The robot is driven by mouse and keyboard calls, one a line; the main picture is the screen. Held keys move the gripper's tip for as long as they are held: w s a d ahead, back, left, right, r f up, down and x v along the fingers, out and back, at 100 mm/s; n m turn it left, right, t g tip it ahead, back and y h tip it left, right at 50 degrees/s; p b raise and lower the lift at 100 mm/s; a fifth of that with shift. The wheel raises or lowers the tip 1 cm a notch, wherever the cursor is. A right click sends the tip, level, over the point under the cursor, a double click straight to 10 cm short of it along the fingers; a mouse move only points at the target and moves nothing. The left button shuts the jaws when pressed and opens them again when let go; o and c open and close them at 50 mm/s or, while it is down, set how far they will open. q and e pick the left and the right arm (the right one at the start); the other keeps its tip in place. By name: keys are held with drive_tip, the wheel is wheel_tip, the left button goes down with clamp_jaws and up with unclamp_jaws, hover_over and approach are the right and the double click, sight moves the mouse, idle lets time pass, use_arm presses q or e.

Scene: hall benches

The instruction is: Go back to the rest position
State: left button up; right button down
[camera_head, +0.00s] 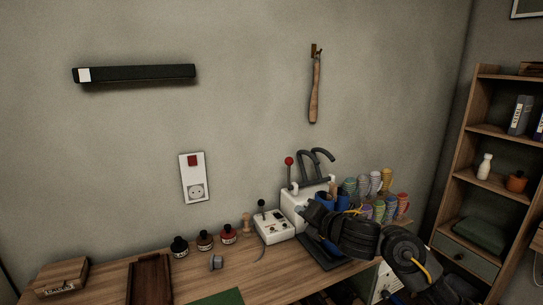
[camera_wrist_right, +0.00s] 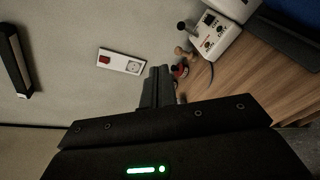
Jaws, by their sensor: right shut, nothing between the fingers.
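My right arm comes in from the lower right in the head view, over the right part of the wooden bench (camera_head: 205,275). Its gripper (camera_head: 314,212) is in front of the white machine with dark curved tubes (camera_head: 296,203) and hides part of it. In the right wrist view the dark fingers of the right gripper (camera_wrist_right: 158,72) are shut together with nothing between them. They point towards the wall and its socket plate (camera_wrist_right: 121,61). My left gripper is not in view.
A white control box (camera_head: 272,227) with a joystick, ink bottles (camera_head: 205,240) and a wooden tray (camera_head: 150,278) stand on the bench. Coloured thread spools (camera_head: 375,183) are close behind my right arm. A shelf (camera_head: 483,130) stands at the right. The air above the bench's left is free.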

drive_tip(key=s+d+f+m+g+h, duration=0.2)
drive_tip(key=s+d+f+m, duration=0.2)
drive_tip(key=s+f+m, duration=0.7)
drive_tip(key=s+d+f+m+g+h, duration=0.1)
drive_tip(key=s+d+f+m+h, duration=0.25)
drive_tip(key=s+f+m, duration=0.7)
drive_tip(key=s+d+f+m+g+h, duration=0.1)
drive_tip(key=s+d+f+m+g, duration=0.2)
drive_tip(key=s, duration=0.4)
drive_tip(key=s+d+f+m+g, duration=0.25)
drive_tip(key=s+f, duration=0.25)
drive_tip(key=s, duration=0.3)
drive_tip(key=s+d+f+m+g+h, duration=0.1)
drive_tip(key=s+d+f+m, duration=0.25)
drive_tip(key=s, duration=0.35)
wheel_tip(320, 180, down, 25)
drive_tip(key=n+g, duration=0.1)
drive_tip(key=g, duration=0.1)
drive_tip(key=s+d+f, duration=0.2)
drive_tip(key=s+f, duration=1.5)
drive_tip(key=shift+s+d+g, duration=0.2)
drive_tip(key=shift+g, duration=0.15)
